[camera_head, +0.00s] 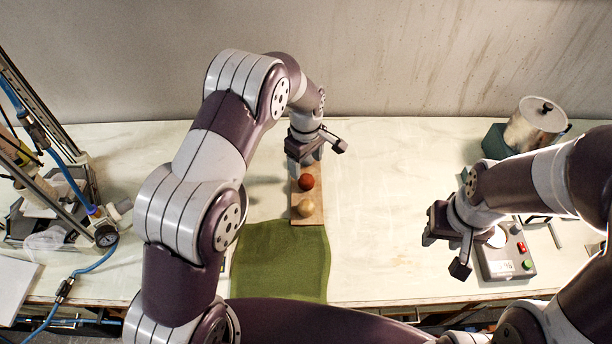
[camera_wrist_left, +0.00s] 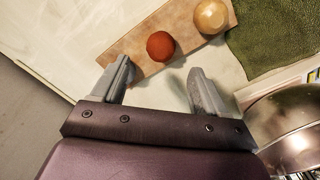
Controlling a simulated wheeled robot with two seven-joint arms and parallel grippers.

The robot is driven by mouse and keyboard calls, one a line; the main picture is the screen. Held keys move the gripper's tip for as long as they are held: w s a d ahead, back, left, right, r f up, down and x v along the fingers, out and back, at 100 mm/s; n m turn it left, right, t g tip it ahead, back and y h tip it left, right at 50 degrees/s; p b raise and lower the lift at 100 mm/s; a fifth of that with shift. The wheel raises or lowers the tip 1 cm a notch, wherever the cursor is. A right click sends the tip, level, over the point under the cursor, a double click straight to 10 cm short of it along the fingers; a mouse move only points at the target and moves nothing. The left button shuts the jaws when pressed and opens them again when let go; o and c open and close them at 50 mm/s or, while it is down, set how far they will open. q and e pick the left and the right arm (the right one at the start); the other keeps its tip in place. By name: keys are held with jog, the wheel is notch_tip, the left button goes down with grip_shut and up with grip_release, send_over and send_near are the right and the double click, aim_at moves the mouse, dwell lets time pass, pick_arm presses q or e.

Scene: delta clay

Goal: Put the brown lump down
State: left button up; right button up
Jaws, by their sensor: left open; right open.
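The brown lump (camera_head: 306,182) is a reddish-brown ball resting on a wooden board (camera_head: 313,216). It also shows in the left wrist view (camera_wrist_left: 161,46), on the board (camera_wrist_left: 127,48) and just beyond my open left fingers. A pale tan ball (camera_head: 305,208) sits beside it on the same board, and it shows in the left wrist view (camera_wrist_left: 211,16). My left gripper (camera_head: 305,160) is open and empty at the far end of the board, apart from the lump. My right gripper (camera_head: 443,247) is open and empty above the right part of the table.
A green cloth (camera_head: 281,262) lies at the front of the board. A grey device with buttons (camera_head: 507,262) stands at the right, a metal pot (camera_head: 536,124) at the back right. A frame with blue hose (camera_head: 62,190) stands at the left. The table right of the board is clear.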

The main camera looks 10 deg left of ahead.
aim_at(306, 177)
pick_arm(q)
jog(key=s+a+r+m+b, duration=0.1)
jog(key=s+a+r+m, duration=0.3)
jog(key=s+r, duration=0.4)
jog(key=s+a+r+m, duration=0.1)
jog(key=s+a+m, duration=0.1)
jog(key=s, duration=0.4)
jog(key=s+a+r+m+t, duration=0.1)
jog(key=s+m, duration=0.4)
jog(key=s, duration=0.2)
jog(key=shift+s+a+r, duration=0.2)
jog(key=shift+a, duration=0.2)
jog(key=shift+s, duration=0.15)
